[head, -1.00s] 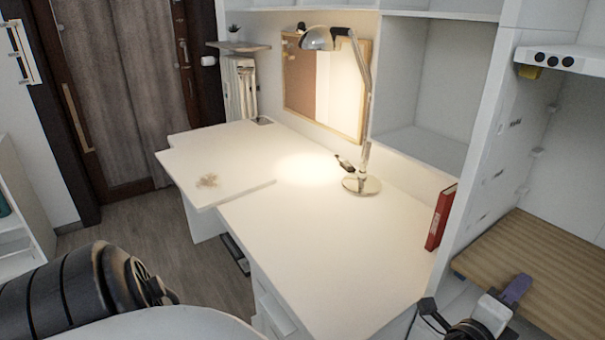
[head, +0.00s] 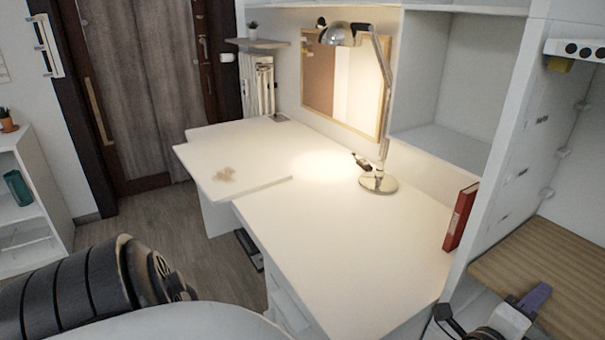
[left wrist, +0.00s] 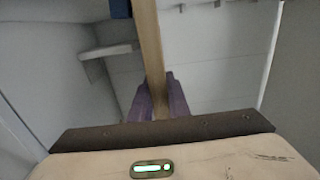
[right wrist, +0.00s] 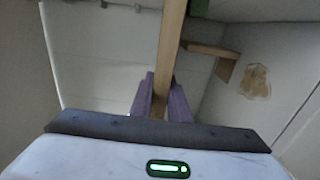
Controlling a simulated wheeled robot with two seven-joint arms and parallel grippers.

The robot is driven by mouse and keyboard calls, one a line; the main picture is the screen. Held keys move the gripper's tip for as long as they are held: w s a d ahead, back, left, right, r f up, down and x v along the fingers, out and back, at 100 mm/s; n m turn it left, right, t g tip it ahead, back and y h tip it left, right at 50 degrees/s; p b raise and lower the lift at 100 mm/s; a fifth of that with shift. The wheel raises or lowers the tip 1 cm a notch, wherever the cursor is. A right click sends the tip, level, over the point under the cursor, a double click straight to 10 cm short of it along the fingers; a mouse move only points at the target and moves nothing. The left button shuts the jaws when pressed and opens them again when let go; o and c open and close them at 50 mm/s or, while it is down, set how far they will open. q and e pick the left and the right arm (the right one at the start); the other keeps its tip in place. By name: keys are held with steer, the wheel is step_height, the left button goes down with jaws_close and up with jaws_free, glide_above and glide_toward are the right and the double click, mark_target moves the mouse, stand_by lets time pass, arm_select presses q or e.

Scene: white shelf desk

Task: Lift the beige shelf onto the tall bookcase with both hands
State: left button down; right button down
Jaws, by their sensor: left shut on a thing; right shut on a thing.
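The beige shelf (head: 565,260) is a flat wood-grained board at the right edge of the head view, partly cut off. My left gripper (head: 532,298) is shut on its near left edge with purple fingers. In the left wrist view the board (left wrist: 150,45) runs edge-on between the left fingers (left wrist: 160,98). In the right wrist view the board (right wrist: 172,45) is likewise clamped between the right gripper's fingers (right wrist: 160,100); that gripper is outside the head view. The tall white bookcase (head: 512,165) stands around the board's left end; whether they touch, I cannot tell.
A white desk (head: 340,240) with a chrome lamp (head: 378,182) fills the middle. A red binder (head: 460,217) stands at its right end beside the bookcase. A low white shelf unit (head: 30,210) is at the left. Wood floor (head: 150,218) is clear between them.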

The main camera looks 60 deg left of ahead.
arm_select(q)
steer(key=shift+f+b, duration=0.45)
arm_select(e)
steer(key=shift+f, duration=0.4)
arm_select(q)
steer(key=c, duration=1.6)
jaws_free()
